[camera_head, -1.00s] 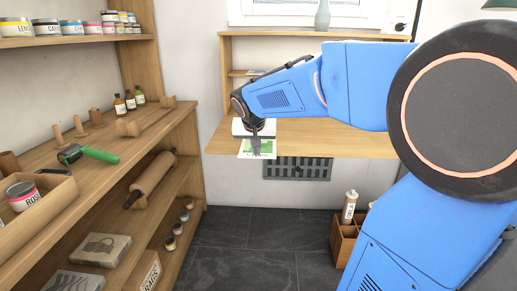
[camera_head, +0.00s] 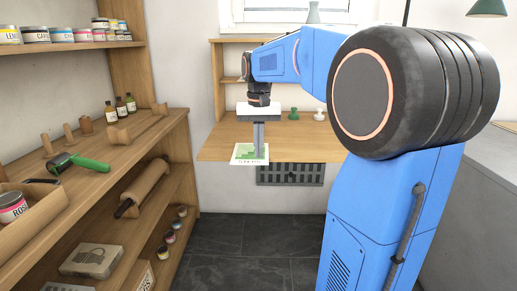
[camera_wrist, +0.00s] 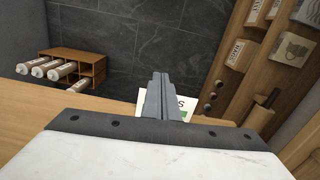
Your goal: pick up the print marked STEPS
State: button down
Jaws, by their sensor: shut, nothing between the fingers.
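The print (camera_head: 246,153) is a white sheet with a green picture and a line of dark lettering too small to read in the head view. It lies at the front edge of the wooden desk (camera_head: 215,143) and seems to stick out past it. In the wrist view part of the print (camera_wrist: 182,103) shows behind my fingers, with an "S" and some green visible; the rest is hidden. My gripper (camera_head: 260,154) points down in front of the print, its fingers together and empty. I cannot tell whether the fingertips touch the sheet.
A green knob (camera_head: 293,114) and a white one (camera_head: 319,115) stand on the desk, right of my gripper. A dark grille (camera_head: 290,174) is below the desk edge. Wooden shelves (camera_head: 130,127) with bottles and rollers line the left. A box of tubes (camera_wrist: 80,58) stands on the floor.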

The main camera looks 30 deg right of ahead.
aim_at(258, 164)
jog(key=shift+w+d+f, duration=0.35)
jog(key=shift+w+f, duration=0.25)
jog(key=shift+f, duration=0.65)
jog(key=shift+w+d+f, duration=0.3)
jog(key=shift+w+f, duration=0.25)
jog(key=shift+f, duration=0.7)
jog(key=shift+w+d+f, duration=0.35)
jog(key=shift+w+f, duration=0.25)
jog(key=shift+f, duration=0.65)
jog(key=shift+w+d, duration=0.45)
jog(key=shift+w, duration=0.35)
jog(key=shift+s, duration=0.1)
